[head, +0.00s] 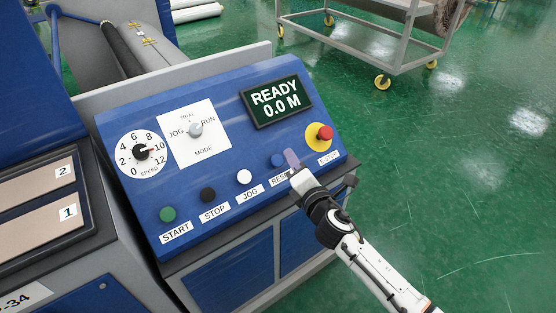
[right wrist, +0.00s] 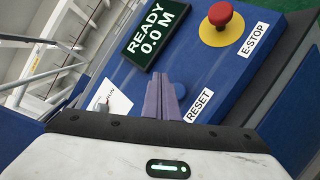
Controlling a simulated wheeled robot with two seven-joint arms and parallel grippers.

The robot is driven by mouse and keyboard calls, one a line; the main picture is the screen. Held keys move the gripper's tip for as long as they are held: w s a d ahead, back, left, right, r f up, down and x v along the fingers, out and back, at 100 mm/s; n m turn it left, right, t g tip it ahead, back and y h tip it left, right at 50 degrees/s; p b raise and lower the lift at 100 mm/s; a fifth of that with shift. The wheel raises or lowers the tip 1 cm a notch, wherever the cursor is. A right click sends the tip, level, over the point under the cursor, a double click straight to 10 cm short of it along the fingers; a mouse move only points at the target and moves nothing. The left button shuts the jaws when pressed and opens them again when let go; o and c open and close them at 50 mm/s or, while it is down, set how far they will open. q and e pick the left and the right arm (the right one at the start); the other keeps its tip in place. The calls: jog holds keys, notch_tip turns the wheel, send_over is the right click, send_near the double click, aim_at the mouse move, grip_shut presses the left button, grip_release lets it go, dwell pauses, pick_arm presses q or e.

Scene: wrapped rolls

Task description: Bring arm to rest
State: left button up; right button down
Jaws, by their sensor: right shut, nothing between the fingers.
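My right gripper (head: 291,158) is in front of the blue control panel (head: 226,178), its fingertips over the area beside the blue RESET button (head: 277,160). Its purple fingers (right wrist: 163,97) are shut and empty in the right wrist view, pointing at the panel left of the RESET label (right wrist: 199,105). I cannot tell whether the fingertips touch the panel. The right arm (head: 363,258) comes in from the lower right. My left gripper is not in view.
The panel carries a red E-stop button (head: 325,132), a display (head: 276,102) reading READY 0.0 M, a mode switch (head: 195,129), a speed dial (head: 141,152) and several lower buttons. A wheeled cart (head: 390,45) stands at the back. Green floor (head: 470,180) to the right is clear.

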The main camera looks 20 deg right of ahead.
jog(key=s+f+m+g, duration=0.2)
jog(key=s+f+m, duration=0.4)
jog(key=s, duration=0.5)
jog(key=s+a+f+m+g+y, duration=0.1)
jog(key=s+f+m+g, duration=0.2)
jog(key=s+f+m, duration=0.4)
jog(key=s+a+f+m+g, duration=0.1)
jog(key=s+f+m+g, duration=0.2)
jog(key=s+f+m, duration=0.4)
jog(key=s+m, duration=0.2)
jog(key=s, duration=0.6)
jog(key=shift+s+f+m+y, duration=0.15)
jog(key=shift+f+m+y, duration=0.1)
jog(key=shift+m+y, duration=0.05)
jog(key=shift+a, duration=0.15)
